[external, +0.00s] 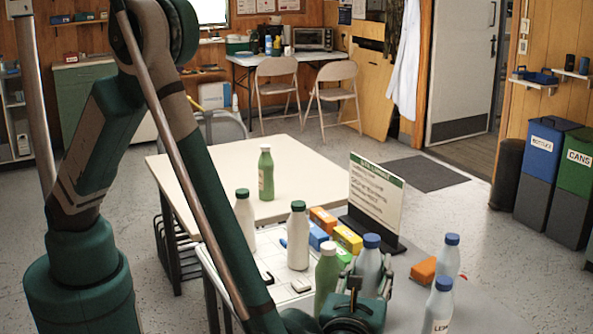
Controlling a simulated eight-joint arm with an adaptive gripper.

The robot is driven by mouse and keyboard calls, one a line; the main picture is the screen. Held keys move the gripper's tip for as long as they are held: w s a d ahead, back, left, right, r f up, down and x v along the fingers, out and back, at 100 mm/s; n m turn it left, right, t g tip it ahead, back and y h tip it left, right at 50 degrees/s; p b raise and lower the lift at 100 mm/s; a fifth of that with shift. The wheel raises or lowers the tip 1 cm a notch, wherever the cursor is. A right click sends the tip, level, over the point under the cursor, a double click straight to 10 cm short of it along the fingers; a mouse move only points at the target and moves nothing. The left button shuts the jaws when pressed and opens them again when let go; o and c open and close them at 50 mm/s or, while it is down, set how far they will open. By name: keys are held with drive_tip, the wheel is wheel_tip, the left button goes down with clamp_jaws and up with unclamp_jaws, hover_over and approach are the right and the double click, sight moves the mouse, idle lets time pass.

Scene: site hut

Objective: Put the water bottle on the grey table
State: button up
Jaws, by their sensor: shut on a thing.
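My gripper (367,278) is at the lower middle, shut around a pale bottle with a blue cap (370,250). The gripper hides its lower part, and no label on it can be read. Two similar blue-capped bottles stand to the right: one farther back (447,261), and one nearer (439,308) with a label starting "LEM". A grey tabletop (495,312) lies at the lower right, under these bottles. I cannot tell whether the held bottle touches a surface.
A green bottle (327,275) stands close left of my gripper. White bottles (298,240) (245,215) stand farther left. Colored boxes (347,238) and a sign (376,196) stand behind. A cream table (215,165) holds another green bottle (266,175). The grey top's right front looks clear.

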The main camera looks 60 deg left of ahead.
drive_tip(key=shift+f, duration=1.35)
drive_tip(key=shift+f+b, duration=0.8)
drive_tip(key=shift+f, duration=1.25)
drive_tip(key=o, duration=1.2)
drive_tip(key=shift+c, duration=0.2)
drive_tip(key=shift+r, duration=0.25)
drive_tip(key=p+v, duration=0.1)
drive_tip(key=v, duration=0.6)
drive_tip(key=shift+s+d+p, duration=0.2)
drive_tip(key=shift+p, duration=0.2)
